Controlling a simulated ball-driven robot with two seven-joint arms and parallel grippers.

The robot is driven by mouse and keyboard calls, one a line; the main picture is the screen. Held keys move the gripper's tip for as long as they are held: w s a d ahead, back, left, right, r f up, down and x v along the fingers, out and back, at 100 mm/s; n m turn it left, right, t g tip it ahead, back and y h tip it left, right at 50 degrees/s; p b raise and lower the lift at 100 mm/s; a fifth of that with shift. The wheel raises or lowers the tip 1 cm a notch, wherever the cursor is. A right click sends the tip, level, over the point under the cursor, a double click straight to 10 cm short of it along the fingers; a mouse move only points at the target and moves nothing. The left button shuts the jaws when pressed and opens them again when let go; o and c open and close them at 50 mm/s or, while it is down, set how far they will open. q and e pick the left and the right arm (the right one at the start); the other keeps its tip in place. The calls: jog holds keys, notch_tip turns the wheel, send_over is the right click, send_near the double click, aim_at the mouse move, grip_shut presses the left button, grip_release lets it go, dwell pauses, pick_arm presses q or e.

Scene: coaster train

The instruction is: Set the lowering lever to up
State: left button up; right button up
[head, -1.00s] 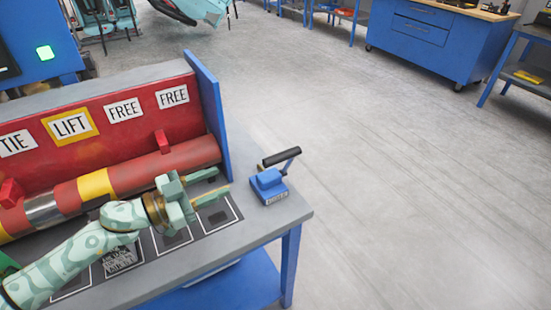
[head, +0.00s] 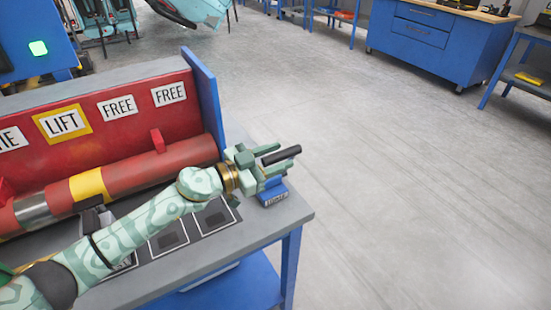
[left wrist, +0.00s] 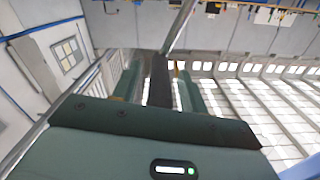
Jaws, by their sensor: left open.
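The lowering lever has a blue base (head: 272,195) at the right end of the grey bench, with a black handle (head: 284,154) raised above it. My pale green left gripper (head: 276,160) is at the lever, its fingers open and pointing right, and it hides part of the handle and base. In the left wrist view a dark bar, which looks like the handle (left wrist: 160,80), lies between the two open fingers. I cannot tell whether either finger touches it. My right gripper is not in view.
A red pipe (head: 190,155) with a yellow band runs along the bench. A red panel (head: 85,140) with LIFT and FREE signs and a blue end plate (head: 202,95) stand behind my left arm. Open floor lies right of the bench.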

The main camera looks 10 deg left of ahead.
pick_arm(q)
grip_shut()
jog(key=shift+r, duration=0.15)
jog(key=w+a+r+n+p, duration=0.1)
jog(key=w+a+n+p, duration=0.3)
jog(key=w+n+p, duration=0.1)
jog(key=shift+w+n, duration=0.2)
jog(key=shift+n, duration=0.2)
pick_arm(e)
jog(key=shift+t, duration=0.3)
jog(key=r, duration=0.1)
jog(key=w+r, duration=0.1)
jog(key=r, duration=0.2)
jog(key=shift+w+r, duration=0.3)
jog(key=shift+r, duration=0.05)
pick_arm(q)
grip_release()
